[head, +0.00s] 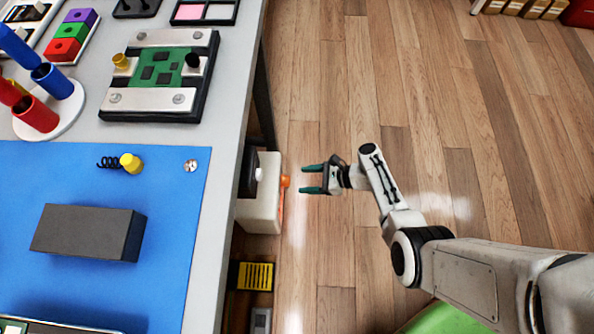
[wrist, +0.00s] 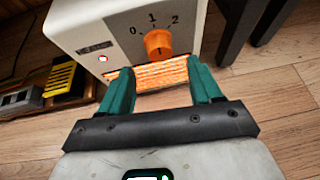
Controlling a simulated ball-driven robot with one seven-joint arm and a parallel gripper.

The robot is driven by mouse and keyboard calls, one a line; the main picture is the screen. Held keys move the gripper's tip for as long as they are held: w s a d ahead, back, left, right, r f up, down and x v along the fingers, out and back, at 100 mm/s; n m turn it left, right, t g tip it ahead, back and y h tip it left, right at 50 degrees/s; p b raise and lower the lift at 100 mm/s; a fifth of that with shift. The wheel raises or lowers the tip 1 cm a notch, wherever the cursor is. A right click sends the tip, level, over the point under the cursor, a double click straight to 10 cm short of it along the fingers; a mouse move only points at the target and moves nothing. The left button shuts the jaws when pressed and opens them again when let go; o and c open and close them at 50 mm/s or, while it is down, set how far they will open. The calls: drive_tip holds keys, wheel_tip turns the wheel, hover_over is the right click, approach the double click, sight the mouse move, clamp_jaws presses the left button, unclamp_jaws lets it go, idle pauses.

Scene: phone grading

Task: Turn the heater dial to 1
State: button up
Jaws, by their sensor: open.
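The heater (head: 262,205) is a white box on the floor beside the table. In the wrist view the heater (wrist: 90,25) shows an orange dial (wrist: 158,43) with the marks 0, 1 and 2 around its top. A dark line shows on the dial's face; I cannot tell which number it points to. A glowing orange grille (wrist: 150,74) lies below the dial. My gripper (head: 303,179) is open and empty, its green fingers pointing at the dial with a small gap. In the wrist view my gripper (wrist: 160,75) has its fingertips either side of the grille, below the dial.
The table (head: 232,120) edge runs along the left of the heater. A yellow slotted box (head: 255,276) stands on the floor close by. In the wrist view a dark table leg (wrist: 240,25) is right of the heater. The wooden floor (head: 340,80) around my gripper is clear.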

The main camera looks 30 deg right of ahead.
drive_tip(key=p+v, duration=0.1)
drive_tip(key=v, duration=0.4)
drive_tip(key=shift+s+d, duration=0.1)
idle(0.4)
drive_tip(key=s+a+r+n+g+h, duration=0.1)
drive_tip(key=s+r+n+g+h, duration=0.15)
drive_tip(key=s+n, duration=0.4)
drive_tip(key=s+a+r+n+g+h, duration=0.1)
drive_tip(key=s+r+n+g, duration=0.25)
drive_tip(key=n, duration=0.55)
drive_tip(key=s+d+r+n+g+h, duration=0.1)
drive_tip(key=s+r+n+h, duration=0.2)
drive_tip(key=r+n, duration=0.3)
drive_tip(key=s+d+r+n+h, duration=0.1)
drive_tip(key=s+r+n+h, duration=0.25)
drive_tip(key=r, duration=0.55)
wheel_tip(320, 180, up, 29)
drive_tip(key=p, duration=2.9)
drive_tip(key=shift+d+f+n, duration=0.2)
drive_tip(key=shift+d+n, duration=0.05)
drive_tip(key=shift+n, duration=0.05)
